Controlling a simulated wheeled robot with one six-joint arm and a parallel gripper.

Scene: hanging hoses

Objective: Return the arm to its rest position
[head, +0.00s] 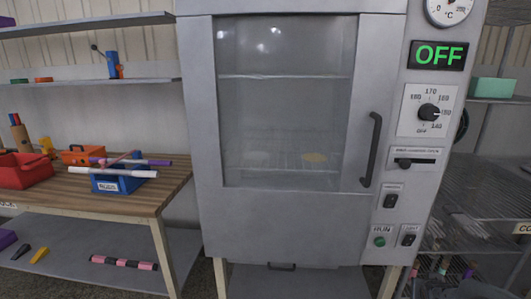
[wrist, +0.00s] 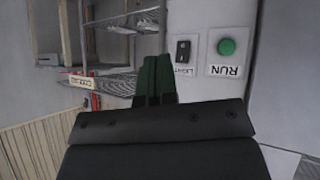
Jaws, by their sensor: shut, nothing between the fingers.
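My gripper (wrist: 155,66) shows in the wrist view with its two dark fingers together and nothing between them. Its fingertips are near the oven's control panel, which appears upside down there, to the left of the green RUN button (wrist: 226,46) and near the LIGHT switch (wrist: 183,50). I cannot tell whether they touch the panel. My arm and gripper do not show in the head view. The grey oven (head: 203,120) stands in the middle of the head view with its door shut and its display (head: 438,55) reading OFF.
The door handle (head: 371,150) sticks out. A wooden bench (head: 150,196) on the left holds a red bin (head: 24,172) and a blue holder (head: 118,184). Wire shelves (head: 490,170) stand on the right.

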